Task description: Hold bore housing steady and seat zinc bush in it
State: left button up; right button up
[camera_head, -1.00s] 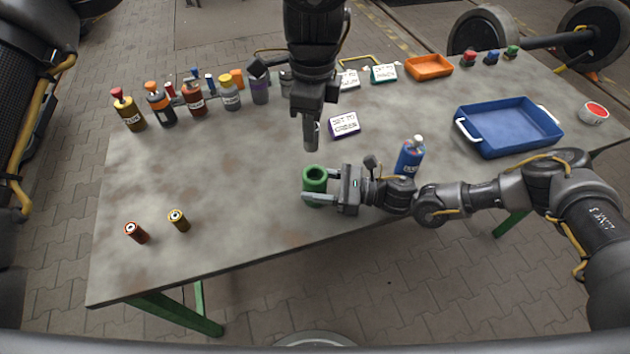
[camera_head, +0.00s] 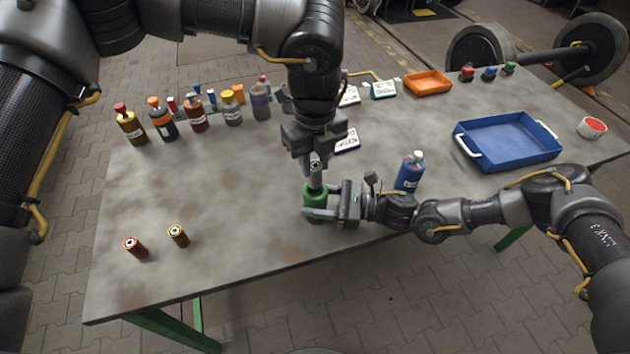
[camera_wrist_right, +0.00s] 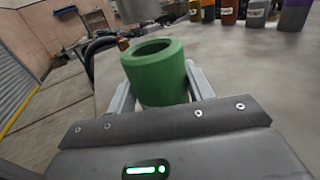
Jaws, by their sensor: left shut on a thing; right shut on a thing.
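The bore housing (camera_head: 314,205) is a green hollow cylinder standing upright at the table's near middle. My right gripper (camera_head: 318,212) is shut around it from the right. In the right wrist view the housing (camera_wrist_right: 155,75) sits between both fingers (camera_wrist_right: 158,88), and its bore looks empty. My left gripper (camera_head: 316,160) points down above the housing and is shut on the grey zinc bush (camera_head: 316,180). The bush's lower end appears at the top of the right wrist view (camera_wrist_right: 130,9), apart from and above the housing's rim. Exact alignment with the bore cannot be told.
A blue bottle (camera_head: 410,172) stands close behind my right gripper. Several bottles (camera_head: 195,115) line the back left. A blue tray (camera_head: 505,160) is at right. The table's left middle is clear.

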aim_at(315, 179)
pick_arm(q)
jog(key=shift+f, duration=2.55)
jog(key=shift+f, duration=0.1)
jog(key=o, duration=1)
notch_tip(315, 179, up, 12)
jog(key=shift+r, duration=0.1)
pick_arm(e)
jog(key=o, duration=1.1)
